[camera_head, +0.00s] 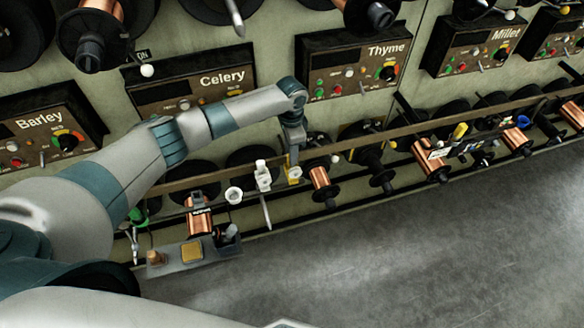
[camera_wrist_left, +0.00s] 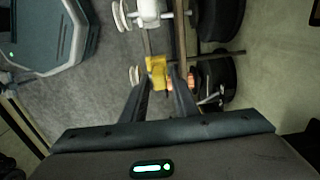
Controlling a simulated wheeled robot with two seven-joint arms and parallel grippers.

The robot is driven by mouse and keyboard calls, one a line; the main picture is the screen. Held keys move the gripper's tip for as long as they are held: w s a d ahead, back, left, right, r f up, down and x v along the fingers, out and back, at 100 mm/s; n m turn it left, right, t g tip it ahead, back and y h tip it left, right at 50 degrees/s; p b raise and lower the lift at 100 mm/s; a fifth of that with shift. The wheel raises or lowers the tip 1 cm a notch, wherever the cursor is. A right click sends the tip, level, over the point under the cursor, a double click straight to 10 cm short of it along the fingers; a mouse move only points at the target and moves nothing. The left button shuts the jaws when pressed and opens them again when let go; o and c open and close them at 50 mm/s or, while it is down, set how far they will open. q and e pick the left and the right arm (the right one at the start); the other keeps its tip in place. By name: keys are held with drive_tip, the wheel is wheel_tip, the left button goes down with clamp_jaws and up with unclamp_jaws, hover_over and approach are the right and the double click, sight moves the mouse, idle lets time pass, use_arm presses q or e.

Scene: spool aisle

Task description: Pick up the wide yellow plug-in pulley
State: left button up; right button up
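The yellow plug-in pulley (camera_head: 295,173) sits near the rail below the panels, just right of a white fitting (camera_head: 263,176). My left arm reaches out over the rail, and its gripper (camera_head: 293,154) points down right above the pulley. In the left wrist view, the yellow pulley (camera_wrist_left: 156,72) shows between and just beyond the two dark fingertips of the left gripper (camera_wrist_left: 161,82). The fingers stand apart, with no clear contact on the pulley. Its lower part is partly hidden by the fingers. My right gripper is not in view.
Copper spools (camera_head: 320,186) stand along the rail (camera_head: 350,146) on both sides. A small grey tray (camera_head: 218,250) with a yellow square lies at lower left. Labelled control panels (camera_head: 355,66) line the wall. The grey floor (camera_head: 420,245) in front is clear.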

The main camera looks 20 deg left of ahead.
use_arm(q)
drive_tip(key=shift+f, duration=1.35)
drive_tip(key=shift+c, duration=0.7)
clamp_jaws()
